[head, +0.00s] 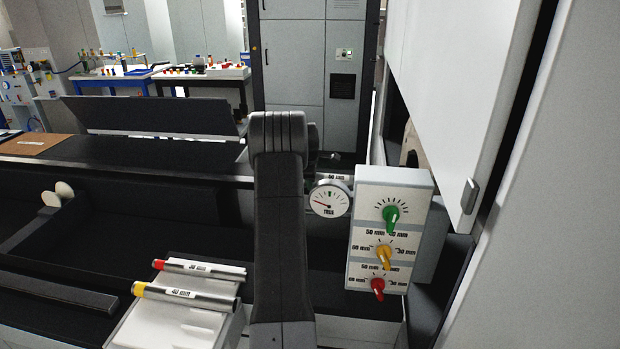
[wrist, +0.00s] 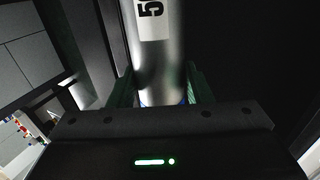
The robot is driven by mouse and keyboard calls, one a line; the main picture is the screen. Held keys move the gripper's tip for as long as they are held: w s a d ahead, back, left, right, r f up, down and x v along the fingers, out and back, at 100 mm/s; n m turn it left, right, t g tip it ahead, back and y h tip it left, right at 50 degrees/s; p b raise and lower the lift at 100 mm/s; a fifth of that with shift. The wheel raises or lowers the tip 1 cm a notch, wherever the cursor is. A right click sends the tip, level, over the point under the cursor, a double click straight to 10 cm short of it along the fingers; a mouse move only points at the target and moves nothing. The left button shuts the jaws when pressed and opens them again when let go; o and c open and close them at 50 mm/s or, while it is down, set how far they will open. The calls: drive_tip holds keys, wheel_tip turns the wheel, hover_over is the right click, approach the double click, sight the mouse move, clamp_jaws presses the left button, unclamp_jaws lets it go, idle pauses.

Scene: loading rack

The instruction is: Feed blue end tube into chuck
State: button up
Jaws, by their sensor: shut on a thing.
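In the wrist view my gripper (wrist: 160,92) is shut on a silver tube (wrist: 154,62). The tube stands between its greenish fingers and runs out through the top of the picture. A white label with a black "5" shows on it, and a thin blue band shows at the end near the gripper body. In the head view my own dark arm fills the middle and hides the gripper and the held tube. I cannot make out the chuck in either view.
A red-ended tube (head: 200,268) and a yellow-ended tube (head: 184,295) lie on a pale rack (head: 150,330). A control box (head: 390,230) with green, yellow and red knobs and a round gauge (head: 329,199) stand right of my arm. A white door panel (head: 465,90) hangs at the right.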

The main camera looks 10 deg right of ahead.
drive_tip(key=shift+s+d+p, duration=0.1)
drive_tip(key=shift+s+d, duration=0.6)
drive_tip(key=shift+d, duration=1.65)
drive_tip(key=shift+s+d+p, duration=0.1)
drive_tip(key=shift+s+d, duration=0.55)
drive_tip(key=shift+d, duration=1.75)
drive_tip(key=shift+s+d+p, duration=0.1)
drive_tip(key=shift+s+d, duration=0.6)
drive_tip(key=shift+d, duration=1.65)
drive_tip(key=o, duration=1.3)
drive_tip(key=shift+r, duration=0.1)
drive_tip(key=b+v, duration=0.3)
drive_tip(key=v, duration=1)
drive_tip(key=shift+s+r, duration=0.15)
drive_tip(key=shift+r, duration=0.15)
drive_tip(key=shift+a, duration=0.1)
